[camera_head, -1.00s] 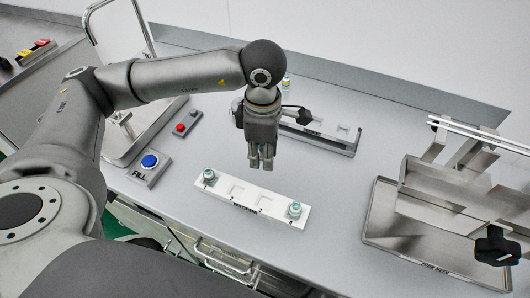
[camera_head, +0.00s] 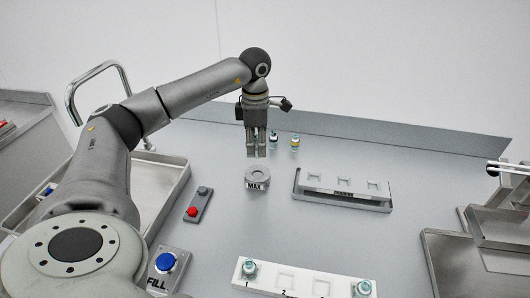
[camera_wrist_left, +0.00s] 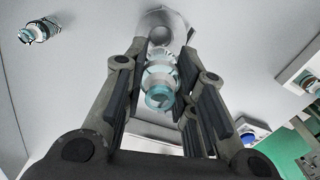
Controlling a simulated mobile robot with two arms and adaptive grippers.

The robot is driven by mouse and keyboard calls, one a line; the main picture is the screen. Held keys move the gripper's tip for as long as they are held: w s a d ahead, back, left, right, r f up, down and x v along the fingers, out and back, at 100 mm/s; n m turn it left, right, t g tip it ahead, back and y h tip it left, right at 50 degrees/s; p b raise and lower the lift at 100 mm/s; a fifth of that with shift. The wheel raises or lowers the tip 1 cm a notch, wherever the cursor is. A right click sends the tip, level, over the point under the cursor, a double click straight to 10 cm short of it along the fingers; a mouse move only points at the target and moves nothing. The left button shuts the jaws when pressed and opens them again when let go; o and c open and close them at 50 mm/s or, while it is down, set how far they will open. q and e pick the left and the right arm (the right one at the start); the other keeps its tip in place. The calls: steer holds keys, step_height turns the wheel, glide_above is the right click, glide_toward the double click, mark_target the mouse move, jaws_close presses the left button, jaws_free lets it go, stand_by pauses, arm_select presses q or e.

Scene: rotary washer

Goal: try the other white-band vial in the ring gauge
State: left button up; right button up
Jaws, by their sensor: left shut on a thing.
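The ring gauge (camera_head: 257,178), a grey ring marked MAX, stands on the bench. My left gripper (camera_head: 257,153) points down over it, fingertips above the ring. In the left wrist view the gripper (camera_wrist_left: 160,95) is shut on a clear teal vial (camera_wrist_left: 158,78). The gauge (camera_wrist_left: 163,30) shows just beyond the vial, apart from it as far as I can tell. The vial's band colour is unclear, and the fingers hide it in the head view. My right gripper is not in view.
Two vials stand behind the gauge, one dark-capped (camera_head: 274,141), one yellow-banded (camera_head: 295,142). A slotted rack (camera_head: 342,202) is to the right. A white rack (camera_head: 300,279) in front holds vials at both ends. The FILL button (camera_head: 166,262) and a red-button box (camera_head: 192,211) are left.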

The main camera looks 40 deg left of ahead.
mark_target(257, 156)
arm_select(q)
steer(key=shift+d+f, duration=0.1)
steer(key=shift+f, duration=0.15)
steer(key=shift+f+b, duration=0.6)
steer(key=shift+b, duration=0.1)
step_height(257, 156, down, 3)
steer(key=shift+r+b, duration=0.15)
steer(key=shift+b, duration=0.95)
steer(key=shift+f+b, duration=0.65)
steer(key=shift+f, duration=0.45)
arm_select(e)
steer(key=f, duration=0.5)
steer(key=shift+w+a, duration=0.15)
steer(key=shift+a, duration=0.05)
arm_select(q)
steer(key=shift+r, duration=0.15)
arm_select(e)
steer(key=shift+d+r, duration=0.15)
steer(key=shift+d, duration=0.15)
arm_select(q)
steer(key=shift+r+p, duration=0.25)
steer(key=shift+p, duration=0.2)
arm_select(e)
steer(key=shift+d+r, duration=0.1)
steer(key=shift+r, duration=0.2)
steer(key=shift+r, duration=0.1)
arm_select(q)
steer(key=shift+f, duration=0.1)
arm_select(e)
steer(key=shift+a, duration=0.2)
